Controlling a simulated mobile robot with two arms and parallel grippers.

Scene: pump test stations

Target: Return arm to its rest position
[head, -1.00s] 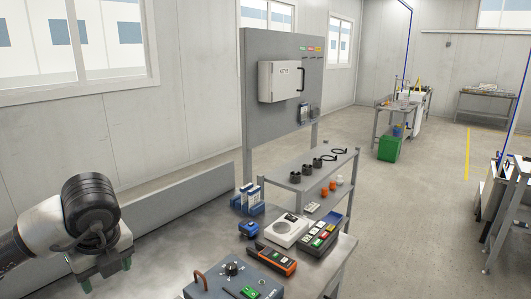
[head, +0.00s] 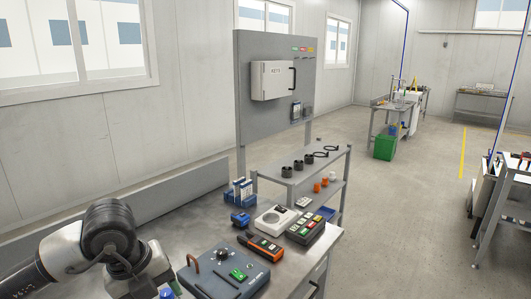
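My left arm comes in from the left, and its gripper (head: 138,288) is at the bottom edge, low over the left part of the grey bench (head: 192,224). The fingers are mostly cut off by the frame edge, so I cannot tell whether they are open or shut. A small blue thing (head: 166,293) shows beside the gripper; whether they touch is unclear. To its right is a grey-blue test box (head: 215,270) with a handle, a knob and a green display. My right gripper is not in view.
On the bench are an orange-and-black meter (head: 261,247), a white round device (head: 277,218), a keypad box (head: 306,229) and blue holders (head: 239,192). Behind stand a shelf cart (head: 312,170) and a panel with a key cabinet (head: 272,80). Open floor lies to the right.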

